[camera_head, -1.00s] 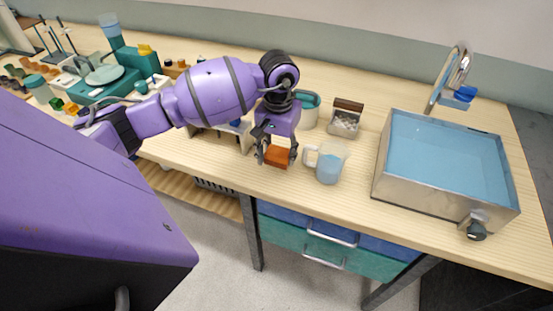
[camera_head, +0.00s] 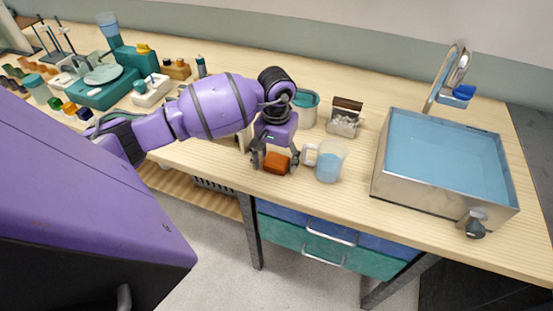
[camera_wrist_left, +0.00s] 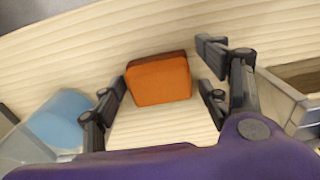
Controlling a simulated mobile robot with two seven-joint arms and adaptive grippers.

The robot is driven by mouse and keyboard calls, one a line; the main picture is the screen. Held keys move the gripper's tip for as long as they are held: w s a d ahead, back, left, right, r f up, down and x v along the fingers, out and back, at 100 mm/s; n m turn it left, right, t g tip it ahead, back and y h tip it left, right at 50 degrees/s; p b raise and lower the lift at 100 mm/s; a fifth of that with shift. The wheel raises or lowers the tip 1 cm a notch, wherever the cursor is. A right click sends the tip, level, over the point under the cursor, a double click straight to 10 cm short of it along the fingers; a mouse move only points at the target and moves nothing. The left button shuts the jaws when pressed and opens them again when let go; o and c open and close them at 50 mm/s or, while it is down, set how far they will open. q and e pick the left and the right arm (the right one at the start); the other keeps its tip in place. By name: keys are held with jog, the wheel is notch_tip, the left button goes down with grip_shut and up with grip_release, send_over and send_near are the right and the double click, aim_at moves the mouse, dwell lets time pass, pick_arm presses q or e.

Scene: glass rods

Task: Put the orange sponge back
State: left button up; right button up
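The orange sponge (camera_head: 277,163) lies on the wooden bench near its front edge, just left of the clear beaker with blue liquid (camera_head: 330,163). My right gripper is not in view.
A steel sink basin (camera_head: 380,185) with blue water stands at the right. A small open box (camera_head: 344,117) and a white-and-teal container (camera_head: 306,108) stand behind the gripper. Drawers (camera_head: 310,243) are below the bench. The left end of the bench is crowded with lab gear.

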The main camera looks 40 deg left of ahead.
aim_at(276, 158)
pick_arm(q)
jog(key=shift+r, duration=0.15)
jog(key=shift+w+r, duration=0.1)
jog(key=shift+r, duration=0.25)
notch_tip(276, 158, up, 11)
jog(key=shift+r+b, duration=0.2)
jog(key=shift+b, duration=0.1)
dwell(0.4)
